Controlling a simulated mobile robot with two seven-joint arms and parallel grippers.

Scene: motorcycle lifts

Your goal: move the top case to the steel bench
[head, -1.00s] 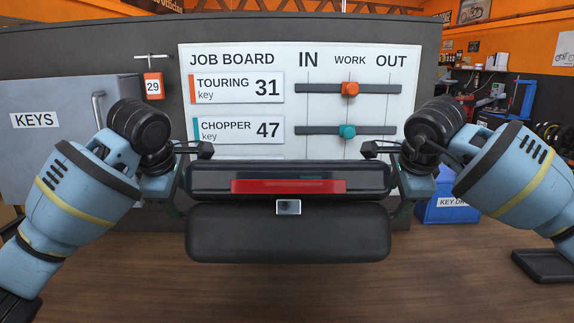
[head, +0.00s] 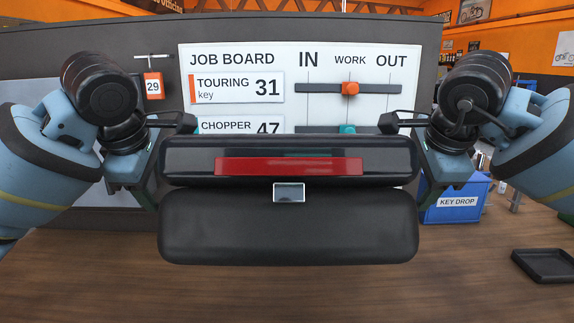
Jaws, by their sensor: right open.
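The top case (head: 288,228) is a black box with rounded corners, a red reflector strip across its front and a small silver latch. In the head view it is upright and level at the centre, apparently held up between my two grippers. My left gripper (head: 146,180) is at its left end; its fingers are mostly hidden, so its opening does not show. My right gripper (head: 428,180) is open at its right end. Contact at both ends is partly hidden. I do not recognise the steel bench in this view.
A brown wooden surface (head: 290,295) spreads below the case. Behind stands a white job board (head: 240,60) with orange and teal sliders. A blue key drop bin (head: 458,203) is behind on the right, and a black tray (head: 545,264) lies at the right edge.

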